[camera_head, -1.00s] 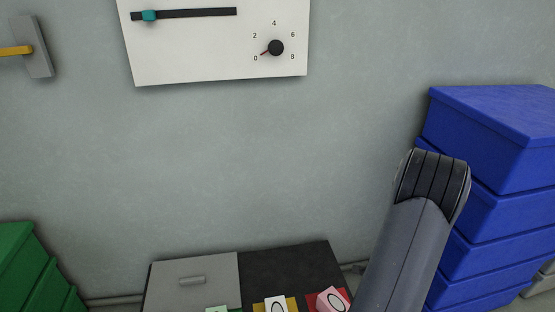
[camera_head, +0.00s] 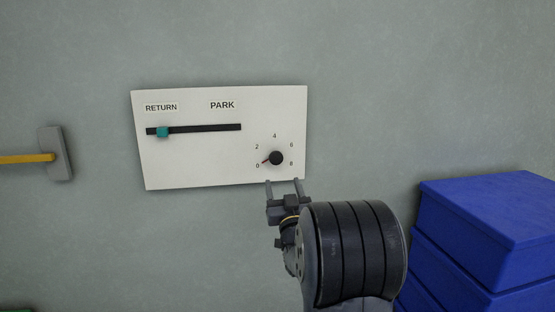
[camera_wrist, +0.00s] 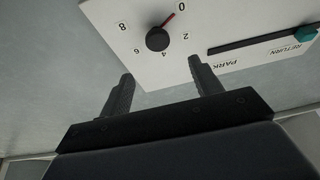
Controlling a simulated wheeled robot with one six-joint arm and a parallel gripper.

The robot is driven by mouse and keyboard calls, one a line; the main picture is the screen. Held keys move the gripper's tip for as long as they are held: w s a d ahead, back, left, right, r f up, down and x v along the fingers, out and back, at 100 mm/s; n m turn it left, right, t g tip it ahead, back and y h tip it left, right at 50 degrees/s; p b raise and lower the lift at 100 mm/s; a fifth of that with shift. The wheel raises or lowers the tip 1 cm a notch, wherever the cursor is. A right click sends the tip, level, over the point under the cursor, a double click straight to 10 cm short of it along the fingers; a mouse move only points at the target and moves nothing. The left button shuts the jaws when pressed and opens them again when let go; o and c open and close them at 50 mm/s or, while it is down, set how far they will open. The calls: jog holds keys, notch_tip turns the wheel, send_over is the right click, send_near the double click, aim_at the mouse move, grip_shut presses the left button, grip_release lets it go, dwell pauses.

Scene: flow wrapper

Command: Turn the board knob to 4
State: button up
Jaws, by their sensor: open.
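The board knob (camera_head: 276,158) is a black round dial on a white wall board (camera_head: 190,172), ringed by the numbers 0, 2, 4, 6 and 8. Its red pointer is at or close to 0. My gripper (camera_head: 284,182) is open and empty just below the knob, at the board's lower edge, in the head view. In the wrist view the knob (camera_wrist: 157,39) appears upside down, beyond and between the two spread fingers (camera_wrist: 160,82). The fingers appear apart from the knob.
A teal slider (camera_head: 162,132) sits near the left end of a dark slot under the labels RETURN and PARK. A grey block with a yellow bar (camera_head: 57,154) is on the wall at left. Blue stacked bins (camera_head: 490,235) stand at right.

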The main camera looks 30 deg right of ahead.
aim_at(277, 159)
jog(key=p+x, duration=0.2)
jog(key=x, duration=0.8)
jog(key=shift+w+d, duration=0.2)
jog(key=shift+c, duration=0.5)
jog(key=c, duration=0.9)
jog(key=shift+o, duration=0.2)
